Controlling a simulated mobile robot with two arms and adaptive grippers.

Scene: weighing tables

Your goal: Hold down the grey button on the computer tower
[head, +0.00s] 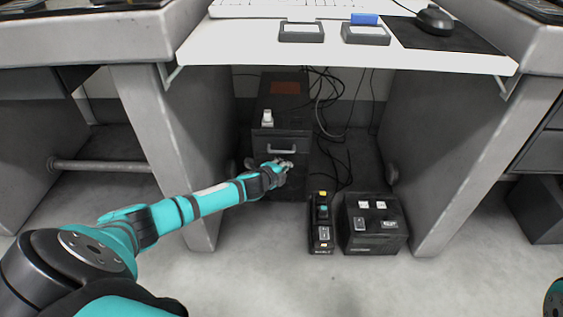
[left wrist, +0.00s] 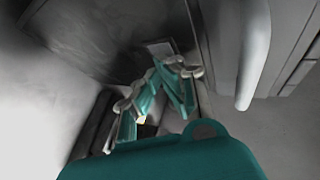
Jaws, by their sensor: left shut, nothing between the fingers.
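The dark computer tower (head: 281,100) stands under the desk, with a light handle on its front. My left gripper (head: 284,164) reaches the front of the tower, below the handle. Its fingers are shut and empty. In the left wrist view the shut fingertips (left wrist: 166,68) are close to a small light grey rectangular patch (left wrist: 158,47), which looks like the grey button. The fingertips partly cover it, and I cannot tell whether they touch it. In the head view my gripper hides that spot. My right gripper is not in view.
A narrow black box (head: 321,225) and a wider black box (head: 374,226) with light switches stand on the floor right of the tower. Cables hang behind. Grey desk side panels (head: 455,160) bound the space. A white shelf (head: 400,62) lies above.

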